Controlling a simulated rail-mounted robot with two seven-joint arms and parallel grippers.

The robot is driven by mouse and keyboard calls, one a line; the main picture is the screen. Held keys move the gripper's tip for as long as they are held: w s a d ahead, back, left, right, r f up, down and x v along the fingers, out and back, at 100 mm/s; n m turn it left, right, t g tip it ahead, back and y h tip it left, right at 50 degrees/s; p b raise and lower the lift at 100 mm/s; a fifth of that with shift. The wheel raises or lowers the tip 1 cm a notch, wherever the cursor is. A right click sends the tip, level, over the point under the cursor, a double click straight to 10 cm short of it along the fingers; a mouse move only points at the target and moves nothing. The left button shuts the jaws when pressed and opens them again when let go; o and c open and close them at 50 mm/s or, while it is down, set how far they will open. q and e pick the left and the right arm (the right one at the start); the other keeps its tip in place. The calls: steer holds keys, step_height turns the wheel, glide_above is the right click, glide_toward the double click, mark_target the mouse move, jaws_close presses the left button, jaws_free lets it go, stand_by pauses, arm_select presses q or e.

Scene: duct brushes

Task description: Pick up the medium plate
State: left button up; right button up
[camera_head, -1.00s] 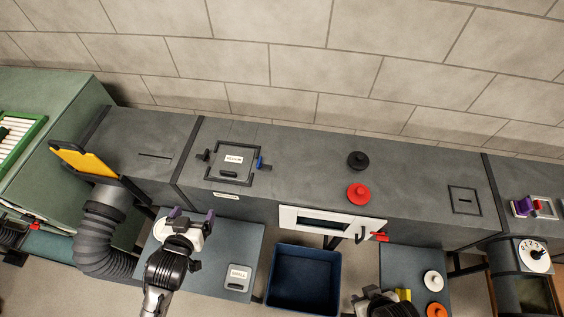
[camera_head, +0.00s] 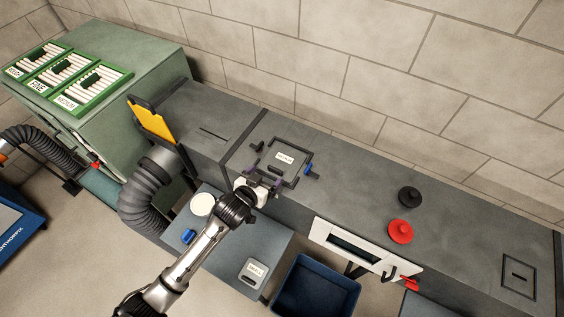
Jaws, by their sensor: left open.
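A grey plate (camera_head: 289,158) with a small white label sits in a dark square frame (camera_head: 301,153) on top of the grey duct. The label looks like "MEDIUM" but is too small to read surely. A dark latch and a blue latch (camera_head: 307,169) stand at the frame's sides. My left gripper (camera_head: 264,168) is open and empty, its purple-tipped fingers at the near left edge of the frame. I cannot tell whether it touches anything. Another grey labelled plate (camera_head: 254,271) lies on the table below. My right gripper is out of view.
A raised yellow flap (camera_head: 153,122) stands left on the duct. A black knob (camera_head: 409,196) and a red knob (camera_head: 400,231) stand right. A blue bin (camera_head: 317,287) is below. A white disc (camera_head: 202,204) and blue object (camera_head: 188,236) lie on the table.

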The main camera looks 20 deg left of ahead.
mark_target(275, 169)
arm_select(q)
steer(key=shift+x, duration=2.5)
steer(key=shift+s+d+f, duration=0.1)
steer(key=shift+d+f, duration=0.05)
steer(key=c, duration=1.2)
